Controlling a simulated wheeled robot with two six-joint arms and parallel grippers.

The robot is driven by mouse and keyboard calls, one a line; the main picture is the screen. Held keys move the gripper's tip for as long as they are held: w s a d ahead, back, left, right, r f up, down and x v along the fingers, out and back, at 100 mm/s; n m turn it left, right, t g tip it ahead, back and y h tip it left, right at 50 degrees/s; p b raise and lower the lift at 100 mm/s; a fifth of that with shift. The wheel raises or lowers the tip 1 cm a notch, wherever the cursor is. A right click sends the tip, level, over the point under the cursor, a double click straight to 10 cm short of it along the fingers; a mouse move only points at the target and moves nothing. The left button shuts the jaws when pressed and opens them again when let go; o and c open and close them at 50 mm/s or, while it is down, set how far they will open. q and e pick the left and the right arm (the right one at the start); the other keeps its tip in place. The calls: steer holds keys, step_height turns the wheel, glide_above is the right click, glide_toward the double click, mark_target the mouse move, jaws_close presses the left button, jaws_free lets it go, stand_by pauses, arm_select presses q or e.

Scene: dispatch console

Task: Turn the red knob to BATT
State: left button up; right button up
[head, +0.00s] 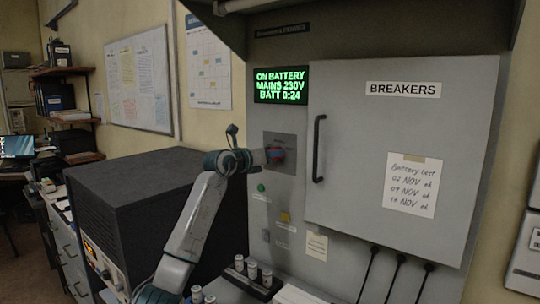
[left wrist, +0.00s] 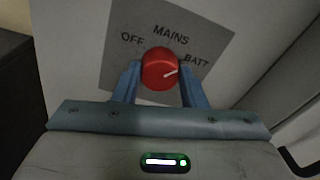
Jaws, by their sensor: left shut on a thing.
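The red knob (head: 278,154) sits on a grey plate (head: 281,139) on the cabinet front. In the left wrist view the knob (left wrist: 160,66) shows from close up, with OFF marked at left, MAINS above and BATT at right. The green display (head: 281,85) reads ON BATTERY, MAINS 230V, BATT 0:24. My right gripper is not in view.
The BREAKERS door (head: 400,130) with its black handle (head: 319,148) is shut, right of the knob. A green button (head: 261,188) and a yellow switch (head: 285,216) are below. A large dark box (head: 135,190) stands at left, near my arm.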

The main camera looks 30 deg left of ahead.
arm_select(q)
steer(key=shift+d+m+y, duration=0.1)
steer(key=shift+m+y, duration=0.2)
steer(key=shift+m, duration=1.5)
steer(key=o, duration=1)
steer(key=shift+s, duration=0.1)
steer(key=s+a+b, duration=0.1)
steer(key=s+b, duration=0.4)
steer(key=s, duration=0.5)
steer(key=shift+s+a+r, duration=0.2)
steer(key=shift+s+r, duration=0.1)
steer(key=shift+r, duration=0.15)
